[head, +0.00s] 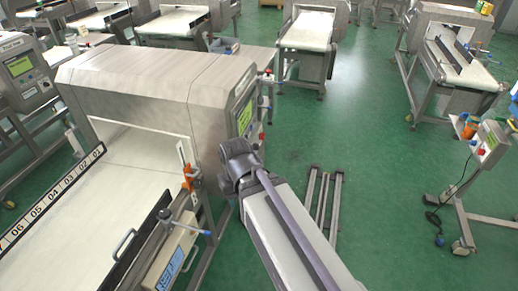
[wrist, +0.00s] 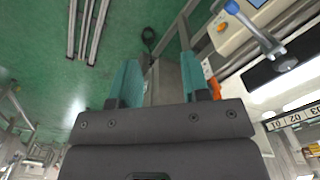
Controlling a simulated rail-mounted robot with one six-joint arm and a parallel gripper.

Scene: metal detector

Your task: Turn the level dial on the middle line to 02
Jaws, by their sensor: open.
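The middle line's metal detector (head: 140,75) is a large steel housing over a pale belt (head: 140,165). Its control panel (head: 245,112) has a green-lit screen and faces right, seen at a steep slant. I cannot make out a level dial or its setting in either view. My gripper (wrist: 160,78) shows two teal fingers, apart, with nothing between them. In the head view my wrist is in front of the housing's right side, below the panel; the fingers are hidden there.
A strip (head: 52,195) numbered from 01 upward runs along the belt's left side. An orange clamp (head: 188,178) and a blue-handled lever (head: 192,224) stand on the belt's right side. Green floor (head: 370,180) is open to the right, with metal rails (head: 323,200) on it.

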